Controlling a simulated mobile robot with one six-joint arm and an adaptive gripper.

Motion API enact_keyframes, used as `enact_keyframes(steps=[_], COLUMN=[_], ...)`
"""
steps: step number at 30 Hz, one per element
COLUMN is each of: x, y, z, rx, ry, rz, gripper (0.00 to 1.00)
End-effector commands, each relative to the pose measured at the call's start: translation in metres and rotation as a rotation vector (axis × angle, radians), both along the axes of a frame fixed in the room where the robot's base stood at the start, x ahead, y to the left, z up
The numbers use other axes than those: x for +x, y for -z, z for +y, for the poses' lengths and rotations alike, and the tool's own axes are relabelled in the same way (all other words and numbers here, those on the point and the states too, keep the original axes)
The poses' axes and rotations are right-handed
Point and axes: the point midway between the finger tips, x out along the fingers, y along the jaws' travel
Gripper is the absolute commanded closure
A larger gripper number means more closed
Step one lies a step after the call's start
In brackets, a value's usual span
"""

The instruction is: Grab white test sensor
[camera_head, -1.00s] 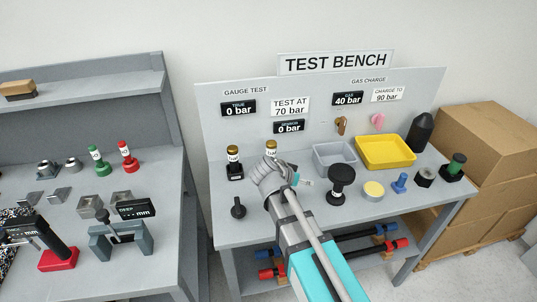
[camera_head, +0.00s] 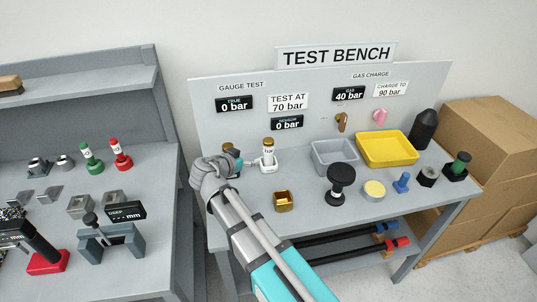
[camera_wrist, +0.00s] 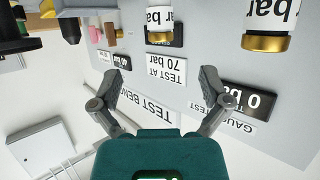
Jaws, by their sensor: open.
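The white test sensor (camera_head: 268,155), a white cylinder with a gold cap on a white base, stands upright on the test bench. In the wrist view, which is upside down, its white body (camera_wrist: 160,18) shows at the top centre, in line with the gap between the fingers. My gripper (camera_head: 243,163) is just left of it in the head view; contact cannot be told. The gripper (camera_wrist: 163,88) is open with nothing between its fingers. A second gold-capped gauge (camera_head: 227,147) is mostly hidden behind my gripper; it shows at the wrist view's upper right (camera_wrist: 268,22).
A gold cup (camera_head: 284,202) is in front of the sensor. A grey bin (camera_head: 333,168), a yellow tray (camera_head: 388,163) and a black-knobbed piece (camera_head: 338,190) stand to the right. The bench back panel (camera_head: 210,125) rises behind. A separate workbench (camera_head: 150,205) is at left.

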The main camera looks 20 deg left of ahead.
Motion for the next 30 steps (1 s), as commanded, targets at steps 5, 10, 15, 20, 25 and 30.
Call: enact_keyframes(steps=[5,10,15,20,25,30], x=[0.001,0.014,0.037,0.058,0.072,0.075], y=[0.002,0.009,0.019,0.028,0.033,0.033], z=[0.002,-0.001,-0.006,-0.011,-0.015,-0.016], rx=[0.0,-0.001,-0.001,-0.001,-0.001,-0.001], ry=[-0.004,-0.003,-0.003,-0.003,-0.005,-0.006], rz=[0.001,0.001,0.001,0.001,0.001,0.001], gripper=[0.03,0.03,0.03,0.03,0.03,0.03])
